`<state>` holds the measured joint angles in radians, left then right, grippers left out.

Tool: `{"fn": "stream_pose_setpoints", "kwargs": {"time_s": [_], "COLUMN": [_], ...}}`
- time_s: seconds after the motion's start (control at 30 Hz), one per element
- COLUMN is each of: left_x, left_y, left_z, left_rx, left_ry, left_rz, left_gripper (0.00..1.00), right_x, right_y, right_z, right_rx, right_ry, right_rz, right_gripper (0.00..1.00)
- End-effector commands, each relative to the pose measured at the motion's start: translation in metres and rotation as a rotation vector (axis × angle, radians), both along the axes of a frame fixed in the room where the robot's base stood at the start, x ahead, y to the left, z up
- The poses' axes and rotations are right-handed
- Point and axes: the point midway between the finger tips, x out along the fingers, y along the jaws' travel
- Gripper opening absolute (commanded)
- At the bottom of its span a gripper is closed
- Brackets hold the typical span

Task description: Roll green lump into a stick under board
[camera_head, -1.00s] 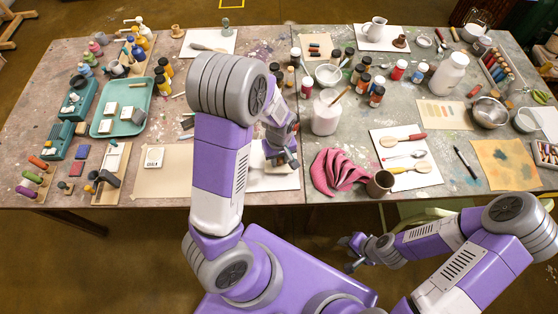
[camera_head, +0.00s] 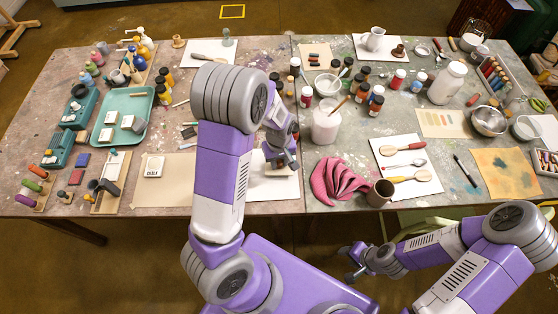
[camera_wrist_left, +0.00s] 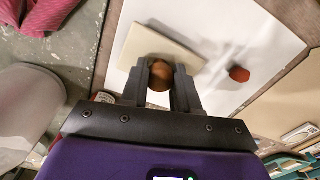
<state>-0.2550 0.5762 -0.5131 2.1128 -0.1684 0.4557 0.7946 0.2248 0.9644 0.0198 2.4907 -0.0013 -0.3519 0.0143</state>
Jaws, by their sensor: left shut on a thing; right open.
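My left gripper (camera_head: 284,162) is over the white sheet (camera_head: 262,189) at the table's front edge. In the left wrist view it (camera_wrist_left: 160,88) is shut on the round brown knob (camera_wrist_left: 159,76) of a cream board (camera_wrist_left: 137,45). The board lies over the white sheet (camera_wrist_left: 228,45); I cannot tell whether it touches it. A reddish-brown lump (camera_wrist_left: 239,75) lies on the sheet beside the board. I see no green lump on the sheet; the board, gripper and arm hide part of it. My right gripper (camera_head: 353,262) is open and empty, in front of the table.
A pink cloth (camera_head: 338,181) and a brown cup (camera_head: 380,193) stand to the right of the sheet. A white jar (camera_head: 325,122) with a stick is behind them. A tan sheet (camera_head: 165,187) with a small white block (camera_head: 153,166) lies to the left.

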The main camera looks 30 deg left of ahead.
Motion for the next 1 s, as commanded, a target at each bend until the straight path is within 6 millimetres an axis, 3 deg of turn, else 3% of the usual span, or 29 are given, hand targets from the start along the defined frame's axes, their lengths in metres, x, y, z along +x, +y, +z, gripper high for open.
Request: {"fn": "stream_pose_setpoints", "kwargs": {"time_s": [1.0], "left_x": [-0.033], "left_y": [-0.018], "left_z": [-0.001], "left_rx": [0.001], "left_ry": [0.001], "left_rz": [-0.001], "left_gripper": [0.1], "right_x": [0.0], "right_y": [0.0], "right_z": [0.01], "right_rx": [0.0], "right_ry": [0.0], "right_rz": [0.0], "right_gripper": [0.43]}}
